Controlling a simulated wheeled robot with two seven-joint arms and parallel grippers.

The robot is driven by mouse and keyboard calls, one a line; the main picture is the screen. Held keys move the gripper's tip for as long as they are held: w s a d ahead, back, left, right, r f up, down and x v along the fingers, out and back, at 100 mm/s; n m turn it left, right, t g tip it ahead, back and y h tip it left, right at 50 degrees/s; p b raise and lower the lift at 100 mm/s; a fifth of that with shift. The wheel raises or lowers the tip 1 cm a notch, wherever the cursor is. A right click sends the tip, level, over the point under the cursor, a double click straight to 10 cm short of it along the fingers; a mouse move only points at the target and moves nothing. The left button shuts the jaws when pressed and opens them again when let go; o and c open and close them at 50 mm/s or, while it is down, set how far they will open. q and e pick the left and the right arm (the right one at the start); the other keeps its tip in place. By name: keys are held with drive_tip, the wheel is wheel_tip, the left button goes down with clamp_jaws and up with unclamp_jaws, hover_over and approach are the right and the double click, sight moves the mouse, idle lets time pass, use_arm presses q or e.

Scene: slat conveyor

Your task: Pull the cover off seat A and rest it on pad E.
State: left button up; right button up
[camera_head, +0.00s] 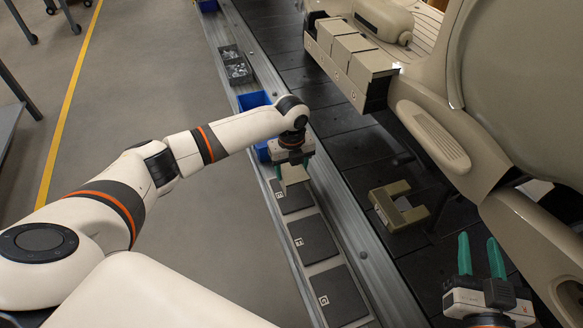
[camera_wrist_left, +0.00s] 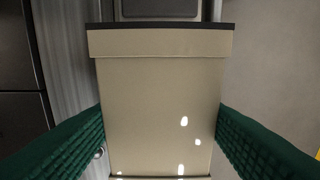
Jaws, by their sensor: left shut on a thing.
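My left gripper (camera_head: 291,160) is shut on a beige box-shaped cover (camera_head: 294,174). In the left wrist view the cover (camera_wrist_left: 158,105) fills the space between the green fingers, which touch its two sides. The cover is over the far part of a dark pad (camera_head: 294,199), whose label looks like E. I cannot tell whether it touches the pad. Several beige blocks sit in a row on the holder (camera_head: 322,58) at the upper right; I cannot make out which seat is A. My right gripper (camera_head: 482,256) is open and empty at lower right.
Two more dark pads, a middle one (camera_head: 319,239) and a near one (camera_head: 340,296), lie bare on the rail. A blue bin (camera_head: 254,101) and a grey parts tray (camera_head: 236,66) stand beyond. A beige U-shaped piece (camera_head: 398,207) lies on the dark slats. A large beige shell (camera_head: 525,90) stands right.

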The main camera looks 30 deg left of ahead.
use_arm(q)
drive_tip(key=shift+f+b, duration=0.8)
drive_tip(key=shift+b, duration=0.05)
use_arm(e)
wheel_tip(320, 180, up, 7)
drive_tip(key=s+t+y, duration=0.1)
drive_tip(key=t+y, duration=0.1)
drive_tip(key=t, duration=0.2)
drive_tip(key=shift+a+f+t, duration=0.2)
drive_tip(key=shift+a+t, duration=0.2)
use_arm(q)
drive_tip(key=shift+p, duration=0.55)
use_arm(e)
drive_tip(key=shift+w+d+f+g+h, duration=0.1)
drive_tip(key=shift+w+f+g+h, duration=0.1)
drive_tip(key=shift+f+g, duration=0.35)
drive_tip(key=shift+w+f+g+h, duration=0.1)
drive_tip(key=shift+f+g+h, duration=0.1)
drive_tip(key=shift+f+g, duration=0.35)
drive_tip(key=shift+w+d+f+g+h, duration=0.1)
drive_tip(key=shift+w+f+g+h, duration=0.15)
drive_tip(key=shift+f, duration=0.45)
use_arm(q)
drive_tip(key=shift+f, duration=0.2)
use_arm(e)
drive_tip(key=shift+s, duration=0.1)
